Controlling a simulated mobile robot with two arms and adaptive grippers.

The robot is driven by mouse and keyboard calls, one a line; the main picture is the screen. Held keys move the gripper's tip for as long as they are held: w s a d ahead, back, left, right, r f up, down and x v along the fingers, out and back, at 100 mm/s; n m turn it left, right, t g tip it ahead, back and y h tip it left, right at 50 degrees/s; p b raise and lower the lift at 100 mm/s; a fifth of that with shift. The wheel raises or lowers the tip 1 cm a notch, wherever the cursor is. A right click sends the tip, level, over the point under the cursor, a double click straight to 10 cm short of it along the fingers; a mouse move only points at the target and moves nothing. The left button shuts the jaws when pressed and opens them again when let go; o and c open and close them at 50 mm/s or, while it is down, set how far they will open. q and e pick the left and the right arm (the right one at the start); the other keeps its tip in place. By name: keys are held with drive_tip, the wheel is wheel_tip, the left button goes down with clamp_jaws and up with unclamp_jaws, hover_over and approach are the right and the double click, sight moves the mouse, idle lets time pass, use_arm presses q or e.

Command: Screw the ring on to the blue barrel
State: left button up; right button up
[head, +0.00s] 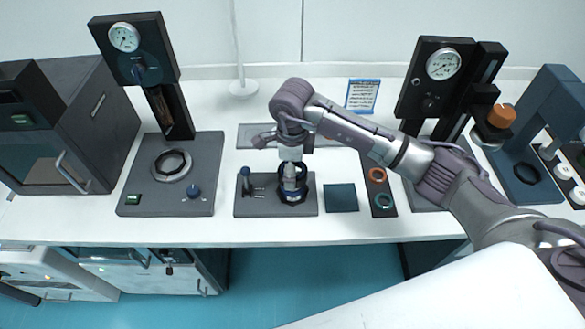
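My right arm reaches in from the right, and its gripper (291,175) points down at a dark blue round part (293,197), probably the barrel, on a grey base plate (258,208). The fingers are small and overlap the top of this part, so I cannot tell whether they are open or shut, or whether a ring is between them. An orange ring (377,174) and a teal ring (384,200) lie on a dark narrow tray (378,187) to the right. My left gripper is not in view.
A small knobbed post (246,180) stands left of the gripper on the same plate. A dark teal mat (341,198) lies to the right. Gauge presses (172,165) and (436,90) stand at left and right. The white table front edge is clear.

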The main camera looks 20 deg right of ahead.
drive_tip(key=shift+f+b, duration=0.1)
drive_tip(key=shift+b, duration=0.2)
idle(0.6)
drive_tip(key=shift+f+b, duration=0.8)
drive_tip(key=shift+b, duration=0.05)
drive_tip(key=shift+f+b, duration=0.55)
drive_tip(key=shift+b, duration=0.7)
idle(2.2)
drive_tip(key=m, duration=0.3)
drive_tip(key=shift+r+m+p, duration=0.1)
drive_tip(key=shift+m+p, duration=0.2)
drive_tip(key=shift+m, duration=0.1)
drive_tip(key=m+p, duration=0.1)
drive_tip(key=m, duration=0.4)
drive_tip(key=m+p, duration=0.1)
drive_tip(key=m, duration=0.4)
drive_tip(key=shift+m, duration=0.4)
drive_tip(key=m, duration=0.2)
drive_tip(key=shift+m+p, duration=0.3)
drive_tip(key=shift+p, duration=0.05)
